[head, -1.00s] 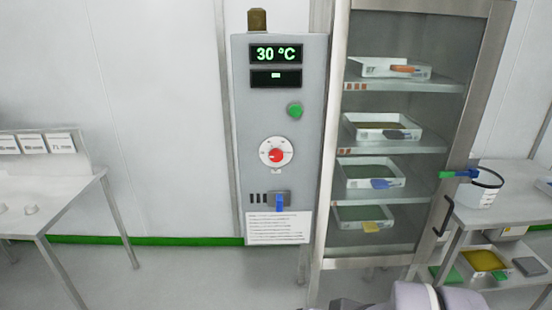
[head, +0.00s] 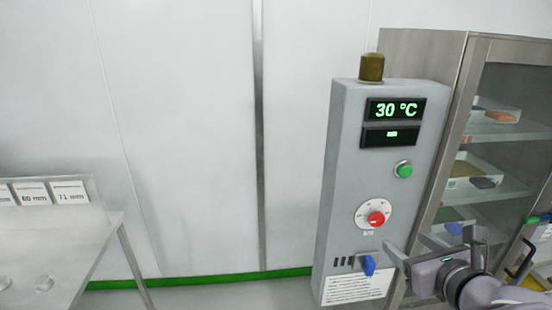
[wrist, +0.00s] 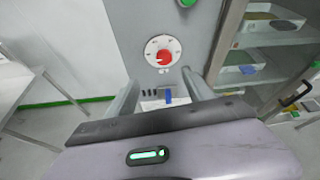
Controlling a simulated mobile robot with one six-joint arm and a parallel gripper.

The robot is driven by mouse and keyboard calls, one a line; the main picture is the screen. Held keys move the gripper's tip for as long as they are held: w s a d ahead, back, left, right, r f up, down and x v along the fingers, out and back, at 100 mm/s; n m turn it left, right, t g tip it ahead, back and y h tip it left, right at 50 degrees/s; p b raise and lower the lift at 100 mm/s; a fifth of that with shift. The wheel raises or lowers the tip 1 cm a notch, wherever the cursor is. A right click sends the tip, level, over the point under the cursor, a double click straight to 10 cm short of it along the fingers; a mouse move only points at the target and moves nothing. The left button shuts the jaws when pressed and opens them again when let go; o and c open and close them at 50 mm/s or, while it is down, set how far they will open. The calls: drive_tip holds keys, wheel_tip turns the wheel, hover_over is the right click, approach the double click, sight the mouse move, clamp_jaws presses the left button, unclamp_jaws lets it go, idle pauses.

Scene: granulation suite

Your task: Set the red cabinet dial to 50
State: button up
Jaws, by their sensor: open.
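The red dial (head: 376,218) sits on a white round scale on the grey control panel (head: 345,180) beside the cabinet. The panel's upper display (head: 396,110) reads 30 °C. The dial also shows ahead of my gripper in the wrist view (wrist: 163,57); its scale numbers are too small to read. My gripper (head: 432,248) is open and empty, to the lower right of the dial in the head view and apart from it. In the wrist view its two fingers (wrist: 163,88) point toward the panel, below the dial.
A green button (head: 404,170) is above the dial and a blue switch (head: 368,265) below it. The glass-fronted cabinet (head: 455,130) with trays stands at right. A table (head: 75,235) with number cards stands at left. The wall between table and panel is clear.

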sight(378, 220)
drive_tip(key=x, duration=1)
drive_tip(key=d+x, duration=0.1)
drive_tip(key=x, duration=0.4)
drive_tip(key=shift+w+d+f+b, duration=0.1)
drive_tip(key=shift+f+b, duration=0.2)
drive_tip(key=shift+f, duration=0.05)
drive_tip(key=shift+w+f, duration=0.1)
drive_tip(key=shift+w, duration=0.4)
drive_tip(key=shift+c, duration=0.4)
clamp_jaws()
